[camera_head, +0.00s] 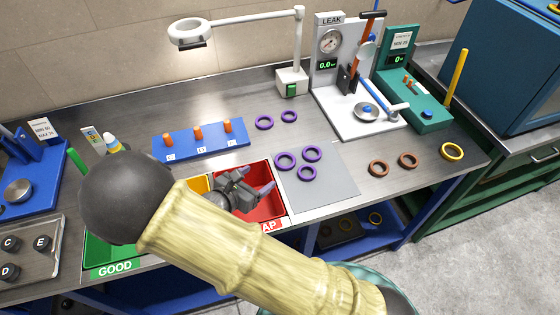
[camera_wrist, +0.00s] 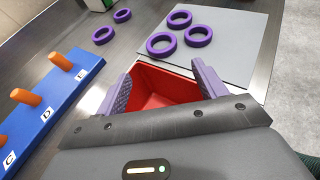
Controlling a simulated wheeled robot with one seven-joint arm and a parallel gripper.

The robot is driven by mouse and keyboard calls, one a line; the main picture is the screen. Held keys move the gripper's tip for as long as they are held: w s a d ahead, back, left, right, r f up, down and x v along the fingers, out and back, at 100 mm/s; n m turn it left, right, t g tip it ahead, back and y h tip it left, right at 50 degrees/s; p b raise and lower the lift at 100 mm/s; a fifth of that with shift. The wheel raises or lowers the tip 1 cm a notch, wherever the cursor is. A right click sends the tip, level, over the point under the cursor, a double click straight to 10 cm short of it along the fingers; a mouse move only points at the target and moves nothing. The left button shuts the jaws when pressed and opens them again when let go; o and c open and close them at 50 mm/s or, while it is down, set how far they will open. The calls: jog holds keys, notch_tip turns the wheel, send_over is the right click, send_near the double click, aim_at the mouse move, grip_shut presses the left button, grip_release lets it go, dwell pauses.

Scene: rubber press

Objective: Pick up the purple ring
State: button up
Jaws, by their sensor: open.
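Several purple rings lie on the bench. Three sit on the grey mat (camera_head: 322,186): a left ring (camera_head: 285,168), an upper right ring (camera_head: 312,147) and a lower ring (camera_head: 306,180). Two more, a left ring (camera_head: 264,115) and a right ring (camera_head: 289,110), lie on bare steel behind the mat. In the wrist view, the mat's rings (camera_wrist: 161,45) and the bare-steel pair (camera_wrist: 103,35) are ahead of the fingers. My gripper (camera_wrist: 160,85) is open and empty, above the red scrap bin (camera_wrist: 165,78), apart from every ring. My arm partly hides the gripper in the head view.
A blue block with orange pegs (camera_head: 201,140) stands left of the rings. A leak tester (camera_head: 350,92) and a green station (camera_head: 413,95) stand at the back right. Two brown rings (camera_head: 379,168) and a yellow ring (camera_head: 452,152) lie to the right. A lamp (camera_head: 291,75) stands behind.

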jog(key=p, duration=0.1)
send_near(290, 158)
jog(key=shift+a+r, duration=0.1)
jog(key=shift+a, duration=0.15)
jog(key=shift+w, duration=0.1)
jog(key=p+x, duration=0.1)
jog(key=x, duration=0.4)
jog(key=shift+d+p, duration=0.1)
jog(key=shift+p, duration=0.3)
jog(key=c, duration=0.7)
